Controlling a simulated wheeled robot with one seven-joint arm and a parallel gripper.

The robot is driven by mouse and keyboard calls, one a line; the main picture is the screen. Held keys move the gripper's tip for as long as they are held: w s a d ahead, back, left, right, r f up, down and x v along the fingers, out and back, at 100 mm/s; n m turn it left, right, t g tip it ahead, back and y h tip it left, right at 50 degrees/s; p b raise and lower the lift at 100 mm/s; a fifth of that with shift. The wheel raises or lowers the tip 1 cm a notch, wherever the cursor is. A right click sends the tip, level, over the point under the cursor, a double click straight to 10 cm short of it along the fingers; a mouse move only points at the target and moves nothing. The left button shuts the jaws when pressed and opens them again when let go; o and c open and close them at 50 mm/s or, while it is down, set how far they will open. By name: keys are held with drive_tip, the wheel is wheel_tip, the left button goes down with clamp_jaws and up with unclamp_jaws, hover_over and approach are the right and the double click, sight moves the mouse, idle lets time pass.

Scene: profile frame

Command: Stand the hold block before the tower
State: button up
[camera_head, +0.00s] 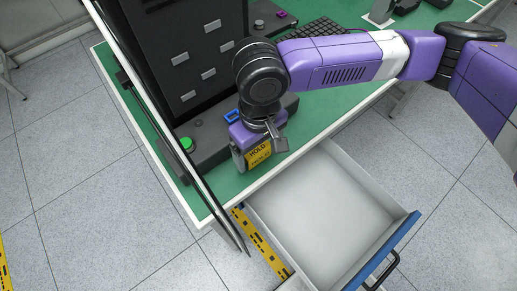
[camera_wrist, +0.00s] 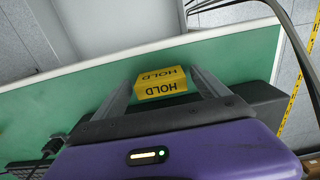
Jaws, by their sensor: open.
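The hold block (camera_head: 258,155) is yellow with dark HOLD lettering. It is on the green table's front part, before the black tower (camera_head: 190,60) and its dark base. In the wrist view the hold block (camera_wrist: 162,84) sits between the two fingers, its lettering upside down. My gripper (camera_head: 262,145) is open around the block, one finger on each side; it also shows in the wrist view (camera_wrist: 160,80). Whether a finger touches the block is too small to tell. The gripper and wrist partly cover the block and the tower's lower corner in the head view.
An open, empty drawer (camera_head: 320,205) with a blue front juts out below the table edge. A dark upright frame (camera_head: 180,150) stands left of the tower. A green button (camera_head: 186,144) sits on the dark base. A keyboard (camera_head: 315,30) lies farther back.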

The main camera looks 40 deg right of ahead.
sight(258, 151)
wheel_tip(258, 151, up, 12)
idle(0.4)
